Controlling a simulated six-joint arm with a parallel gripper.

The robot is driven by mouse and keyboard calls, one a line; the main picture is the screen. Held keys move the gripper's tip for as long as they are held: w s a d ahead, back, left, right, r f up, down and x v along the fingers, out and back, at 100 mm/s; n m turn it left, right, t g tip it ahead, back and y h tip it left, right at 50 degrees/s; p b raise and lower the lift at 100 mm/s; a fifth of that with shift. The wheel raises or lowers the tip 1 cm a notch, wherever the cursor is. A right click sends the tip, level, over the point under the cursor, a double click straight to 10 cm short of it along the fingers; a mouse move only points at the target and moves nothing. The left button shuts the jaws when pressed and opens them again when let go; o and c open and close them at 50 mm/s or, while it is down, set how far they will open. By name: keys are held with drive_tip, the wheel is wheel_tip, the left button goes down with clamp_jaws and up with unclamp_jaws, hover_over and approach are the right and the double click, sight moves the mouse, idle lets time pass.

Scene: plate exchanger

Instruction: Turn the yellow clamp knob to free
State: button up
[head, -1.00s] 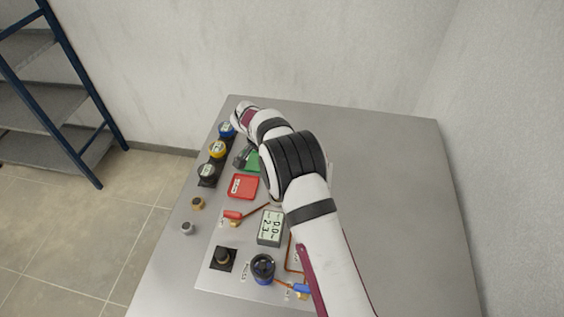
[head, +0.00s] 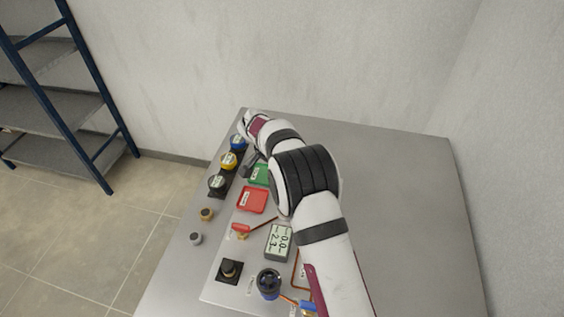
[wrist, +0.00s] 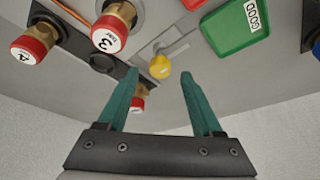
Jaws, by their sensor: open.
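The yellow clamp knob (wrist: 160,66) is small and round, and it shows in the wrist view at the end of a slotted metal strip (wrist: 165,48). My gripper (wrist: 159,76) has two green fingers spread wide, with a tip on either side of the knob in the picture. Gaps show between the knob and both fingers, and nothing is held. How far the tips are from the knob in depth is unclear. In the head view my arm covers this area, so neither knob nor fingers can be made out there.
Red-capped brass valves (wrist: 110,34) stand left of the knob in the wrist view, one partly behind the left finger. A green box marked GOOD (wrist: 232,28) is at upper right.

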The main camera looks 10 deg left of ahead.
drive_tip(key=v, duration=1.3)
drive_tip(key=shift+r, duration=0.3)
drive_tip(key=shift+s, duration=0.1)
